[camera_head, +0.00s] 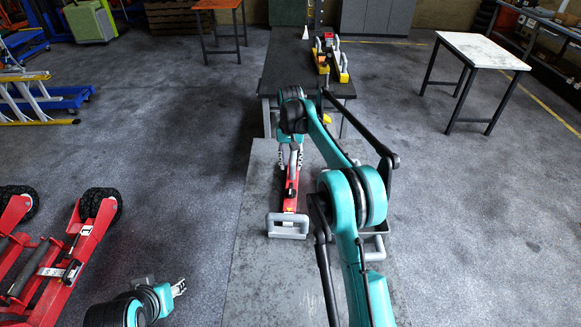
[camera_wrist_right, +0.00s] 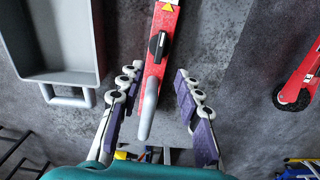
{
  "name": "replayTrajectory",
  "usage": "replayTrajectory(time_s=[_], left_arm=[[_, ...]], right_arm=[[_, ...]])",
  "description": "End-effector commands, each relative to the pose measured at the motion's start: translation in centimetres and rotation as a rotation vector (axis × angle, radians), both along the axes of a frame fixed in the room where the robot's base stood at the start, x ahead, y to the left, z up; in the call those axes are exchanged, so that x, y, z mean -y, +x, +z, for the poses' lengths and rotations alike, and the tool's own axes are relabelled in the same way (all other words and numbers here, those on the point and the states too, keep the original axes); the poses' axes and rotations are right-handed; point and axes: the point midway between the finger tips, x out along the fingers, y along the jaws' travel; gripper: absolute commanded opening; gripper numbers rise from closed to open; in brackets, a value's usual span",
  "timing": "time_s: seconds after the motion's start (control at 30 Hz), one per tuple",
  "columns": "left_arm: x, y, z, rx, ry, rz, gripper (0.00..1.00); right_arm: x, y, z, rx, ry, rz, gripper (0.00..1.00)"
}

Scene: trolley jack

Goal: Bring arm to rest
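My right arm reaches forward over the table. Its gripper (camera_head: 291,157) is open, with a finger on each side of a red tool (camera_head: 291,190) that has a black knob and grey handles. In the right wrist view, the red tool (camera_wrist_right: 158,52) passes between the spread purple-padded fingers (camera_wrist_right: 150,112), with gaps on both sides; its curved grey handle lies between them. My left gripper (camera_head: 178,288) is low at the bottom left, away from the table; its opening is unclear.
The grey table (camera_head: 255,270) carries a grey tray (camera_wrist_right: 62,77), mostly hidden by my right arm in the head view. A dark table (camera_head: 290,75) with yellow and red tools stands beyond. A red wheeled jack (camera_head: 75,250) is on the left floor. A white-topped table (camera_head: 483,50) stands right.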

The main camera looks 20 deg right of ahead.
Motion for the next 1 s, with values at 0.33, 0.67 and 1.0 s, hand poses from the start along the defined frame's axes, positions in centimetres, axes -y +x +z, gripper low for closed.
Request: replayTrajectory(time_s=[0.33, 0.67, 1.0], left_arm=[[0.0, 0.0, 0.0, 0.0, 0.0, 0.0, 0.4], [0.0, 0.0, -0.2, 0.0, 0.0, 0.0, 0.4], [0.0, 0.0, -0.7, 0.0, 0.0, 0.0, 0.4]], right_arm=[[0.0, 0.0, 0.0, 0.0, 0.0, 0.0, 0.34], [-0.7, -4.8, 5.6, 0.099, -0.006, 0.058, 0.34], [-1.8, -16.7, 11.0, 0.296, -0.031, 0.17, 0.34]])
